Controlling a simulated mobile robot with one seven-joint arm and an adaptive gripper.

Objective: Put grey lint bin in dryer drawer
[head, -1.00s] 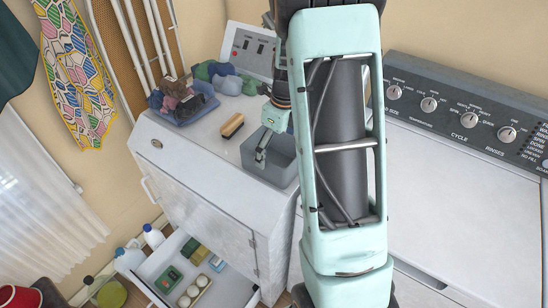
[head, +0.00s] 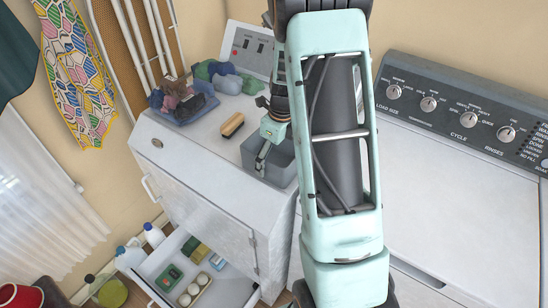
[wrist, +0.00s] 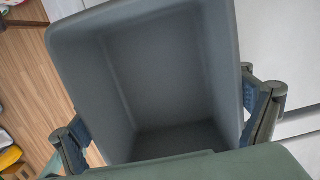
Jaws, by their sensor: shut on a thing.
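The grey lint bin (head: 281,168) is an open, empty rectangular tub at the right end of the white dryer top (head: 200,140). My gripper (head: 262,160) is shut on it. In the wrist view the bin (wrist: 165,70) fills the middle, with the fingers of my gripper (wrist: 165,125) against its two opposite sides. I cannot tell whether the bin rests on the top or is slightly raised. The dryer drawer (head: 237,290) is pulled out low at the front, with several small items inside it.
A brush (head: 232,125) and a blue tray (head: 186,112) with cloths are on the dryer top. Bottles (head: 130,257) stand at the drawer's left side. The washer (head: 455,190) is on the right. The drawer's right part has bare floor.

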